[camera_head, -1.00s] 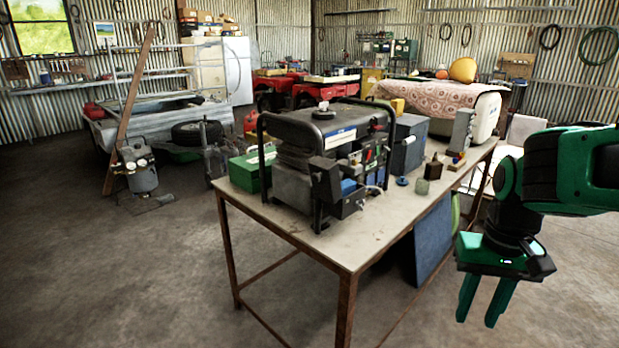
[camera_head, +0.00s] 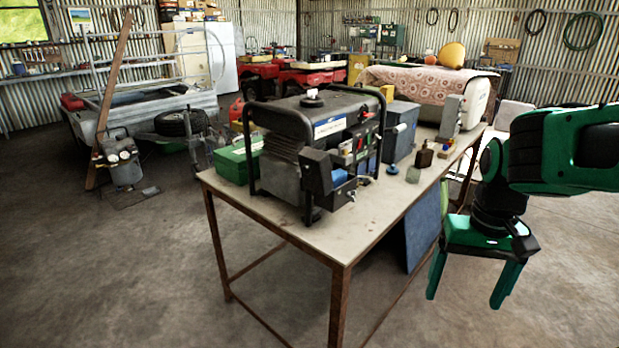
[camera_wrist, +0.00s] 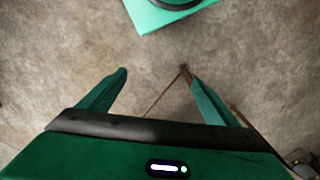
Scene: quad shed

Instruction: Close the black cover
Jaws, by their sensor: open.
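A black generator (camera_head: 312,130) stands on the table. A black cover (camera_head: 317,172), a squarish flap, stands out from the generator's near end. It looks swung open, beside a low compartment with something blue (camera_head: 339,178) in it. Its hinge is too small to make out. My green gripper (camera_head: 464,299) hangs to the right of the table, apart from the cover, fingers pointing down, open and empty. In the wrist view my gripper (camera_wrist: 153,71) is open over bare floor; the cover is not in that view.
The table (camera_head: 275,218) has rusty legs and a free near corner. A green box (camera_head: 238,162), a grey box (camera_head: 401,135) and small bottles (camera_head: 423,158) stand around the generator. A blue panel (camera_head: 422,230) leans under the table. Concrete floor is clear in front.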

